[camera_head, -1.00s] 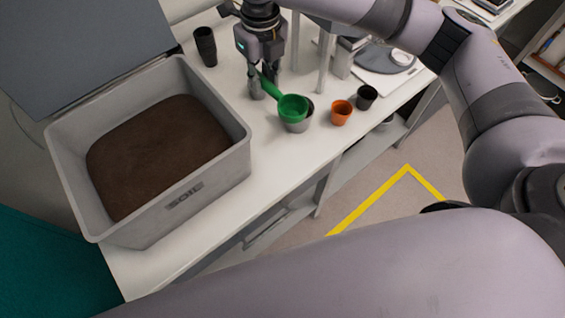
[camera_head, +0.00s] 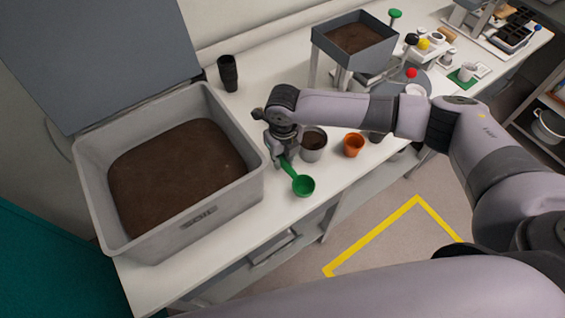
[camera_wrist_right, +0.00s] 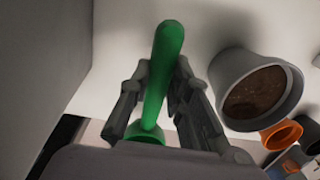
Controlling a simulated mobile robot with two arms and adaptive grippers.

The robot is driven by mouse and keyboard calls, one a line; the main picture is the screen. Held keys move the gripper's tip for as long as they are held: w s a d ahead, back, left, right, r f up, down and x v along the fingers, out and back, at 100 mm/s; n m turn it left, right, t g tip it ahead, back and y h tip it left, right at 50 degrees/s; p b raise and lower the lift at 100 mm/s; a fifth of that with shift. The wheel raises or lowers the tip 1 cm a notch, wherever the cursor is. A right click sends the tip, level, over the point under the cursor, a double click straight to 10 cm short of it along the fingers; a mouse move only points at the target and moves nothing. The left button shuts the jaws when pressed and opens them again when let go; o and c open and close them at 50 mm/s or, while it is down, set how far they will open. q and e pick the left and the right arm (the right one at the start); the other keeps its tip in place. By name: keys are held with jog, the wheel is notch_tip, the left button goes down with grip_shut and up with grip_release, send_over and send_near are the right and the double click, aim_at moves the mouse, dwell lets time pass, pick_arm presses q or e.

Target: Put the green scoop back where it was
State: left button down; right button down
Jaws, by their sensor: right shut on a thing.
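The green scoop (camera_head: 303,186) is held by its handle in my right gripper (camera_head: 283,157). Its bowl hangs out over the front part of the white bench, and only green shows inside it. In the right wrist view the handle (camera_wrist_right: 161,75) runs between the two fingers of the gripper (camera_wrist_right: 160,95), and part of the bowl shows below. The grey pot (camera_head: 313,153) with dark soil in it stands just right of the gripper; it also shows in the right wrist view (camera_wrist_right: 235,70). My left gripper is not in view.
A large grey soil bin (camera_head: 190,225) stands at the left. A black cup stack (camera_head: 228,74) is behind it. An orange pot (camera_head: 353,146) and a black pot (camera_head: 376,137) stand right of the grey pot. A raised soil hopper (camera_head: 352,55) is at the back. Bench front is clear.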

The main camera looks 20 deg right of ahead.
aim_at(282, 166)
notch_tip(282, 166, down, 2)
jog(key=shift+f, duration=0.65)
jog(key=shift+f, duration=0.1)
jog(key=c, duration=1.5)
grip_release()
